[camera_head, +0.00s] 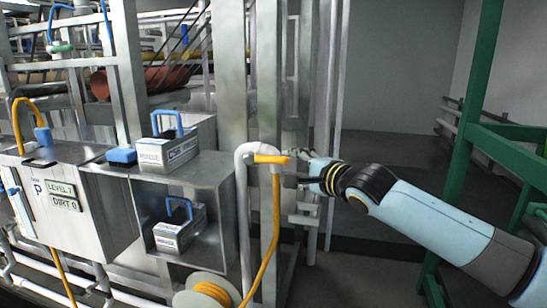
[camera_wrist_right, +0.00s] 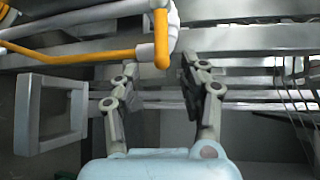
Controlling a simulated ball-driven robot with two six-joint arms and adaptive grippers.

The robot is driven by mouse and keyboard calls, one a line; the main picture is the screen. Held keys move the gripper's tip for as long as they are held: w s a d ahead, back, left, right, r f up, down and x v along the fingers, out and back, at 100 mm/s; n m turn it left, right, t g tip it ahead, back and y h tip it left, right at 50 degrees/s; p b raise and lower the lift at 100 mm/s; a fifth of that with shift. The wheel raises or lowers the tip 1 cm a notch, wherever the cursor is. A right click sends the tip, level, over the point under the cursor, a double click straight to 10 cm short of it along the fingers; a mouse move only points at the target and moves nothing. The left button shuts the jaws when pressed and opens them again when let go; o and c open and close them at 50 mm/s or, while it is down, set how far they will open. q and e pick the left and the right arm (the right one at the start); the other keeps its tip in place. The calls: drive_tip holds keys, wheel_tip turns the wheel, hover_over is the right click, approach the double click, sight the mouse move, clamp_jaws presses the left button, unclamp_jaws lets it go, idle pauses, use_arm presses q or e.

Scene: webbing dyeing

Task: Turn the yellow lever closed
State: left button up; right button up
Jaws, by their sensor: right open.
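The yellow lever (camera_head: 270,159) sits on a white pipe fitting and lies about level, pointing right toward my right gripper. My right gripper (camera_head: 293,167) is open just right of the lever's end. In the right wrist view the lever (camera_wrist_right: 161,38) points down toward the gap between the open fingers of my right gripper (camera_wrist_right: 159,66). The lever's end is close to the fingertips, and I cannot tell if they touch. My left gripper is not in view.
A white pipe (camera_head: 242,205) bends over beside the lever, and a yellow hose (camera_head: 276,215) hangs below it to a reel (camera_head: 205,291). A metal shelf box (camera_head: 120,195) with blue-handled canisters stands left. A green frame (camera_head: 470,130) stands right.

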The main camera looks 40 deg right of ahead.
sight(276, 161)
drive_tip(key=w, duration=0.4)
drive_tip(key=shift+w+a+f, duration=0.1)
drive_tip(key=shift+w+f, duration=0.1)
drive_tip(key=shift+w, duration=0.05)
drive_tip(key=w, duration=0.1)
drive_tip(key=w+b, duration=0.1)
drive_tip(key=w+f, duration=0.1)
drive_tip(key=w, duration=0.1)
drive_tip(key=shift+w+d, duration=0.1)
drive_tip(key=shift+d, duration=0.15)
drive_tip(key=shift+w+b, duration=0.3)
drive_tip(key=shift+w, duration=0.25)
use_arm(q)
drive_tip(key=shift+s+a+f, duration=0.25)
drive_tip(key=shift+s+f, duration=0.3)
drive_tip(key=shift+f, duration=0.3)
use_arm(e)
drive_tip(key=shift+c, duration=1)
drive_tip(key=c, duration=0.7)
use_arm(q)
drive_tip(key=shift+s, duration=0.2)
use_arm(e)
clamp_jaws()
drive_tip(key=shift+f, duration=0.1)
